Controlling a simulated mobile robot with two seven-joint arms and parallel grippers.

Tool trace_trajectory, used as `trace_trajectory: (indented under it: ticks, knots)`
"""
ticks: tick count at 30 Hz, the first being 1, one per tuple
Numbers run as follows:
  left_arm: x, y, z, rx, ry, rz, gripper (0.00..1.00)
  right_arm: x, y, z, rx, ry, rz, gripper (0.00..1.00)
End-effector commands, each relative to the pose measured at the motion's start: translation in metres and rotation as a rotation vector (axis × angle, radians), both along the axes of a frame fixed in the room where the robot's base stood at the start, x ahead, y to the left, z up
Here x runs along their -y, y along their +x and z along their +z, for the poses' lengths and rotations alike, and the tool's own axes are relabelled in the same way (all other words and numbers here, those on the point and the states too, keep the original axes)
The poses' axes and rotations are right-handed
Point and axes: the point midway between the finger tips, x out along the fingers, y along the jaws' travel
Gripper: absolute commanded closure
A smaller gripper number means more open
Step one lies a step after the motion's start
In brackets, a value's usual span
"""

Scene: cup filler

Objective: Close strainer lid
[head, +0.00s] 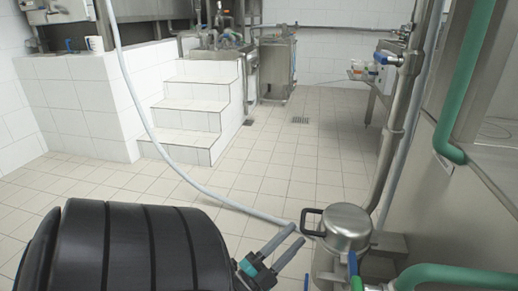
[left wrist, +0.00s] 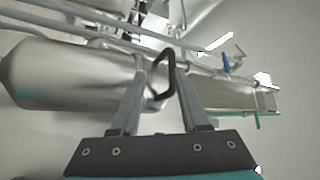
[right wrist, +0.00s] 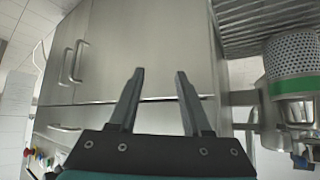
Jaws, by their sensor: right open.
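The strainer's round steel lid (head: 348,222) sits at the top of the steel strainer body (head: 325,265), low right of centre in the head view. I cannot tell whether it is fully closed. Its black loop handle (head: 309,221) sticks out to the left. My left gripper (head: 299,234) is just left of and below the handle. In the left wrist view, the handle (left wrist: 165,77) shows between the spread fingers of this gripper (left wrist: 163,62), with gaps visible. My right gripper (right wrist: 160,75) is open and empty in the right wrist view; it is out of the head view.
A vertical steel pipe (head: 395,130) rises behind the strainer. Green pipes (head: 460,276) run at the right. A pale hose (head: 170,160) crosses the tiled floor. White steps (head: 195,115) stand farther back. A steel cabinet (right wrist: 150,45) faces my right gripper.

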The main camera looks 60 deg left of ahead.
Motion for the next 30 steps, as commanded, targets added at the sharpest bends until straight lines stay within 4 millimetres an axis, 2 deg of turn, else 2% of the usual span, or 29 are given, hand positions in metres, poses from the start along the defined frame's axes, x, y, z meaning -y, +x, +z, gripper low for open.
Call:
trace_trajectory:
  ticks: [9,15,21,30]
  knots:
    - [0.013,-0.067,-0.023,-0.002,-0.003,0.004,0.55,0.025,-0.019,0.005,-0.171,-0.078,-0.034,0.51]
    - [0.019,-0.098,-0.034,0.002,0.0,0.003,0.55,0.032,-0.027,0.005,-0.225,-0.099,-0.045,0.51]
    - [0.022,-0.11,-0.039,0.003,0.001,0.002,0.55,0.034,-0.029,0.005,-0.242,-0.106,-0.048,0.51]
    - [0.023,-0.111,-0.039,0.005,0.002,0.002,0.55,0.034,-0.029,0.005,-0.243,-0.106,-0.048,0.51]
